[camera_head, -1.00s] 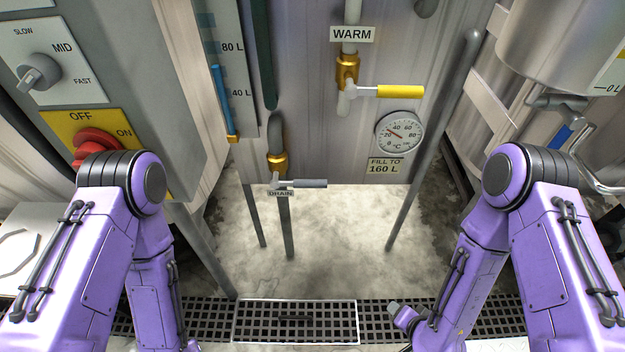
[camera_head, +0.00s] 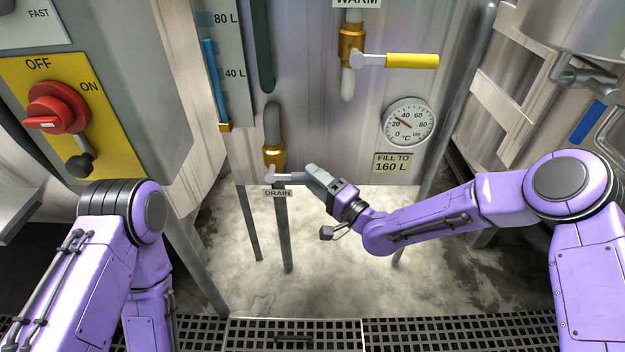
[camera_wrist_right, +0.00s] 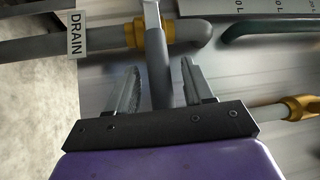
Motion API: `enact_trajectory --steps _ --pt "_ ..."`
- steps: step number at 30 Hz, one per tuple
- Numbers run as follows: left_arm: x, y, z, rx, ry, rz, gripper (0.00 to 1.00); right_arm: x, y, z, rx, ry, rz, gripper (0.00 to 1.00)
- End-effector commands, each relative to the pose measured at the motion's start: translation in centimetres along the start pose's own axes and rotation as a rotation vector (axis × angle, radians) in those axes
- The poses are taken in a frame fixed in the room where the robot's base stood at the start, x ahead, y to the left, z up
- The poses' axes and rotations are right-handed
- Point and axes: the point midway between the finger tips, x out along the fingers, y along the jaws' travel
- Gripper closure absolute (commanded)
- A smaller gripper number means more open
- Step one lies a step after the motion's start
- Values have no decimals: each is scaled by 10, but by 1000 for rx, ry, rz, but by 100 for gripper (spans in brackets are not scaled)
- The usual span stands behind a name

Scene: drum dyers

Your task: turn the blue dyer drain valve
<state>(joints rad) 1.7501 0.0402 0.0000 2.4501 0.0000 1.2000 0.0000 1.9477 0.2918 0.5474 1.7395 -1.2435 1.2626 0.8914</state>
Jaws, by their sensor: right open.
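The drain valve has a grey lever (camera_head: 287,178) on a pipe with a brass collar (camera_head: 273,157), beside a DRAIN tag (camera_head: 277,193). My right gripper (camera_head: 308,176) is at the lever's free end and hides part of it. In the right wrist view the lever (camera_wrist_right: 158,62) runs between the two open fingers of my right gripper (camera_wrist_right: 158,80), with gaps on both sides. The brass collar (camera_wrist_right: 154,27) and DRAIN tag (camera_wrist_right: 76,34) show beyond the fingertips. My left arm is at the left, and its gripper is out of view.
A yellow-handled valve (camera_head: 412,61) and a dial thermometer (camera_head: 408,121) are on the vessel above and right. A red switch (camera_head: 57,107) is on the yellow panel at left.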

Motion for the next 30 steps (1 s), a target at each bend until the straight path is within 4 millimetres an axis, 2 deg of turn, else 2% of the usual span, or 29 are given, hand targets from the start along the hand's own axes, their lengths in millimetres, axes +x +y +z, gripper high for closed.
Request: enact_trajectory --steps 4,11,16,23,30 --pt "2 0 1 0 0 0 48 12 0 1 0 0 0 48" --pt "1 0 1 0 0 0 48 13 0 0 1 0 1 48" --pt "1 0 1 0 0 0 48 12 0 0 0 0 1 100" --pt "-1 0 0 0 0 0 48 13 -1 0 -5 -1 6 100" --pt "-23 -2 -9 0 0 0 48 15 -15 -1 -59 -17 59 100"
